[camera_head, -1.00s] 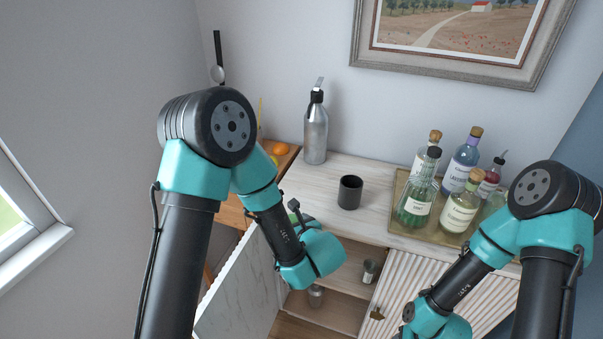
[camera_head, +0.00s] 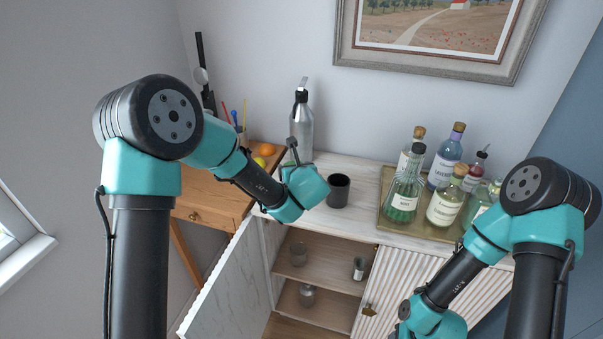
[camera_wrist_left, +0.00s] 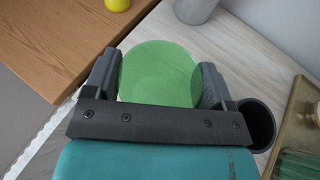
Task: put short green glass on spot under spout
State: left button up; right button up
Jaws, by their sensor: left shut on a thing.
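The short green glass (camera_wrist_left: 160,75) fills the space between the fingers of my left gripper (camera_wrist_left: 160,82) in the left wrist view. The gripper is shut on it, above the pale countertop. In the head view my left wrist hides most of the glass and the fingers. A silver bottle with a spout on top (camera_head: 301,130) stands on the countertop against the wall, just behind my left wrist. Its lower body shows in the left wrist view (camera_wrist_left: 195,9). I cannot make out a marked spot under the spout. My right gripper is out of view below the head picture.
A black cup (camera_head: 338,191) stands just right of my left wrist. A tray (camera_head: 425,229) with several bottles is further right. The left cabinet door (camera_head: 222,290) hangs open, with vessels on shelves inside. A wooden table (camera_head: 205,200) with fruit adjoins on the left.

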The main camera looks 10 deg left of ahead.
pick_arm(q)
jog(key=shift+w+d+r, duration=0.1)
jog(key=shift+w, duration=0.05)
jog(key=w+a+f, duration=0.1)
jog(key=w+a, duration=0.2)
jog(key=w, duration=1.2)
jog(key=shift+f, duration=0.25)
jog(key=shift+w, duration=0.1)
jog(key=shift+w+f, duration=0.2)
jog(key=shift+f, duration=1.6)
jog(key=shift+f, duration=0.1)
